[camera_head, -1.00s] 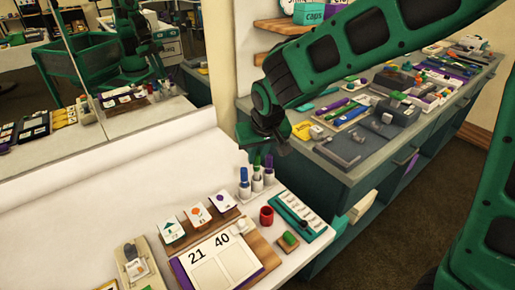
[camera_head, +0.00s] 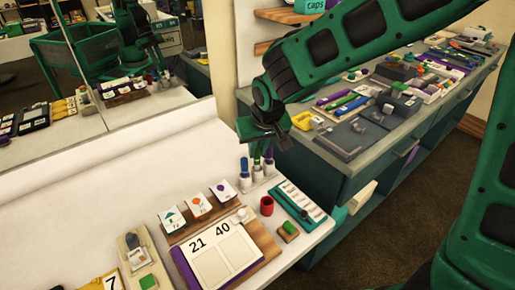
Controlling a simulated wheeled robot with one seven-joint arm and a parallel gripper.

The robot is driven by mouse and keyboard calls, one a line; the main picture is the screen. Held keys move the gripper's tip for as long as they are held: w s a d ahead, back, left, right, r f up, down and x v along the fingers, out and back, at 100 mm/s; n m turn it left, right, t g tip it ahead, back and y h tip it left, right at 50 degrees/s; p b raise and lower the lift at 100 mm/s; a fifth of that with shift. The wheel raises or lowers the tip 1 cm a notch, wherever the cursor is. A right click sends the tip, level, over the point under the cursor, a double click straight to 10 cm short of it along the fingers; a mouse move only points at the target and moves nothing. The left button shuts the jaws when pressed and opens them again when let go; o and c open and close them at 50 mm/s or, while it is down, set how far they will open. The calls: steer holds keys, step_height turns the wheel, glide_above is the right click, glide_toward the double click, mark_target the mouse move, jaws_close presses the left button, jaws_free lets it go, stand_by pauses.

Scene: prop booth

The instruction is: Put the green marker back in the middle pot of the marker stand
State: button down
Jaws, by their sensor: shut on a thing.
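The marker stand (camera_head: 258,182) is on the white table near its right back corner, with three pale pots in a row. A blue marker (camera_head: 244,163) stands in the left pot and a purple marker (camera_head: 269,154) shows at the right pot. The green marker (camera_head: 257,160) shows as a small upright green piece at the middle pot, just under my gripper (camera_head: 266,145). My gripper points down over the stand and is shut on the green marker. Its fingertips are small and dark, and I cannot tell how deep the marker sits.
A red cup (camera_head: 266,206), a teal tray (camera_head: 300,203) and a green block on wood (camera_head: 289,228) stand close right of the stand. A card rack (camera_head: 193,232) and a number board (camera_head: 216,252) lie in front. A cluttered grey counter (camera_head: 345,150) is behind.

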steer(key=shift+s, duration=0.1)
steer(key=c, duration=1.6)
jaws_free()
